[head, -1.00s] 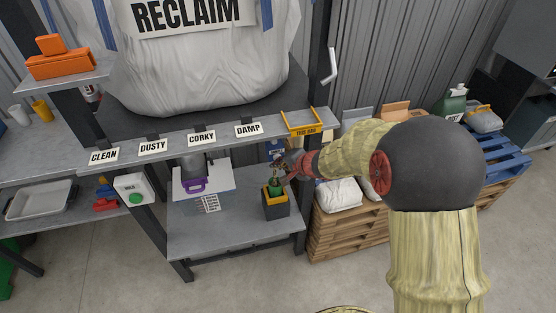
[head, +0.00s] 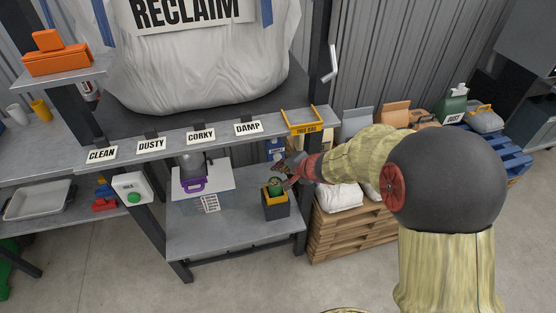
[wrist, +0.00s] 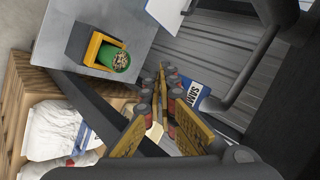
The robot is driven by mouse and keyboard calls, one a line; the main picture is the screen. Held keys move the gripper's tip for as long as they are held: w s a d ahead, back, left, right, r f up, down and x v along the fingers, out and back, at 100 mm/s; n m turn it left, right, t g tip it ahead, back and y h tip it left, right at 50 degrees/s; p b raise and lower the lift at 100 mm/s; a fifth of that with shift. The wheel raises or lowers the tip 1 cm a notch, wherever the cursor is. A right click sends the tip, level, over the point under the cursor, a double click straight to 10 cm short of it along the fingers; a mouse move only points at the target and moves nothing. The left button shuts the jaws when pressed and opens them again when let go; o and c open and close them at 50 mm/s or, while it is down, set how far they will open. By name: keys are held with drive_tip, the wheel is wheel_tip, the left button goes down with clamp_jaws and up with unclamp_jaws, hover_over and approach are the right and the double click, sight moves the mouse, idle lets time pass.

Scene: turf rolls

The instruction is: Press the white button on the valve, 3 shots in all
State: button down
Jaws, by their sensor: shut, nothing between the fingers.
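My gripper (head: 287,171) is on the lower shelf's right side, just above and behind a black box with a yellow rim (head: 276,206). In the wrist view its fingers (wrist: 167,76) come together at the tips, shut and empty. A green cup (head: 275,186) sits in the box; from above the cup (wrist: 121,61) holds brown-and-pale grains. The gripper is apart from the cup. I cannot make out a valve or its white button in either view. A blue-and-white labelled thing (wrist: 190,94) lies just beyond the fingertips, partly hidden by them.
A white switch box with a green button (head: 132,188) is on the left post. The upper shelf edge with a yellow bracket (head: 301,121) is above my gripper. Wooden pallets with white bags (head: 341,197) stand to the right.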

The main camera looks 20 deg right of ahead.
drive_tip(key=s+b, duration=0.2)
drive_tip(key=s, duration=0.3)
idle(0.5)
idle(0.4)
